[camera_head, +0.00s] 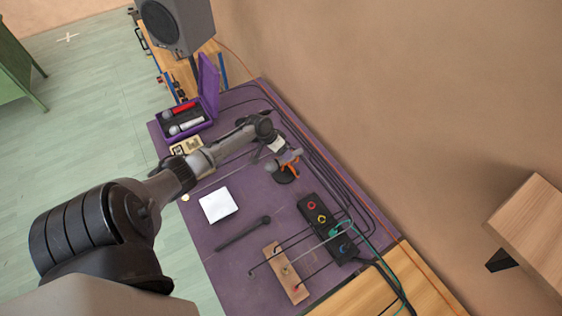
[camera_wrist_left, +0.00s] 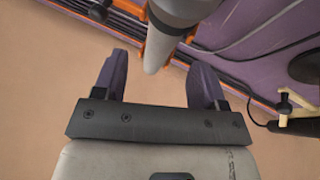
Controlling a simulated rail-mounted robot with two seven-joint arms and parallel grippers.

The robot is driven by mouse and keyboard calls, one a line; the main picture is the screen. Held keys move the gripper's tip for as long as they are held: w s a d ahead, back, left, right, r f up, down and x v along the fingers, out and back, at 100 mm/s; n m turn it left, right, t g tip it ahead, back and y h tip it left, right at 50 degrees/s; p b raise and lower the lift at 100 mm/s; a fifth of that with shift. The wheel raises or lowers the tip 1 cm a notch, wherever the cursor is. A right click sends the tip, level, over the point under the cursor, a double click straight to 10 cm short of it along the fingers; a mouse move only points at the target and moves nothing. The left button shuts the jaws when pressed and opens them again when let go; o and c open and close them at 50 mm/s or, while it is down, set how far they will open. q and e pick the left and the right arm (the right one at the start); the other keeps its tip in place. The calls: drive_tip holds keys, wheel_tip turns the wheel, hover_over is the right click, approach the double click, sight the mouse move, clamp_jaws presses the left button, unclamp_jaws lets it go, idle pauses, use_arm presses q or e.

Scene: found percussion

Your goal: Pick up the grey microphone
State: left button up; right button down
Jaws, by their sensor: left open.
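The grey microphone (camera_head: 282,162) sits in an orange clip on a small dark stand (camera_head: 286,176) on the purple table. In the left wrist view the microphone (camera_wrist_left: 157,48) comes in from the top, with its tapered end between the two purple fingers and the orange clip behind it. My left gripper (camera_head: 279,147) is at the microphone, just beyond it in the head view. In the left wrist view the gripper (camera_wrist_left: 160,80) is open, with a gap on both sides of the microphone. My right gripper is out of view.
An open purple case (camera_head: 187,132) holds a red microphone (camera_head: 182,107) and a pale one. A white square (camera_head: 218,205), a black stick (camera_head: 243,233), a black pedal board (camera_head: 325,226) and a wooden board (camera_head: 287,274) lie nearby. Cables run along the wall side.

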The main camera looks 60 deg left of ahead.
use_arm(q)
drive_tip(key=shift+x, duration=2.35)
drive_tip(key=shift+s, duration=0.1)
drive_tip(key=c, duration=1.2)
